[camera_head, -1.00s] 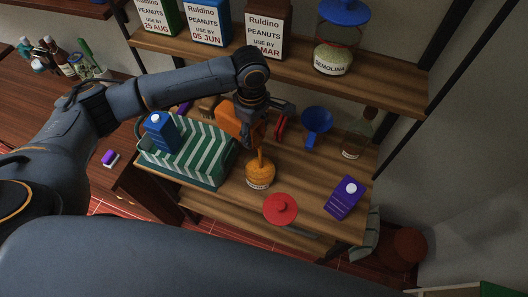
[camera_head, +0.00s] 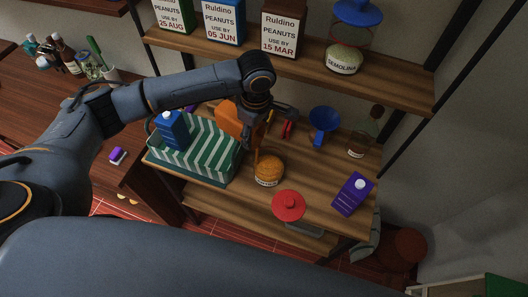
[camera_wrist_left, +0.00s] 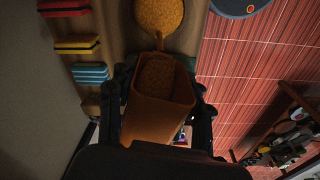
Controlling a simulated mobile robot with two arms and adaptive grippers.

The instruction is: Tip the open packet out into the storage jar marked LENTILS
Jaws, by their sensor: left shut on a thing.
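My left gripper (camera_head: 262,117) is shut on the open orange packet (camera_head: 236,118) and holds it tilted above the jar. In the left wrist view the packet (camera_wrist_left: 160,108) lies between the two fingers, its mouth towards the jar and orange grains inside. A thin orange stream (camera_wrist_left: 158,42) runs from its mouth to the jar (camera_wrist_left: 160,14). In the head view the jar (camera_head: 268,172) stands upright on the shelf, filled to a heaped orange top. Its front label is too small to read. My right gripper is not in view.
A red lid (camera_head: 289,205) lies in front of the jar. A purple carton (camera_head: 352,194), blue funnel (camera_head: 323,124) and bottle (camera_head: 360,139) stand to the right. A striped basket (camera_head: 207,147) with a blue carton (camera_head: 172,130) is left. A semolina jar (camera_head: 345,58) stands above.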

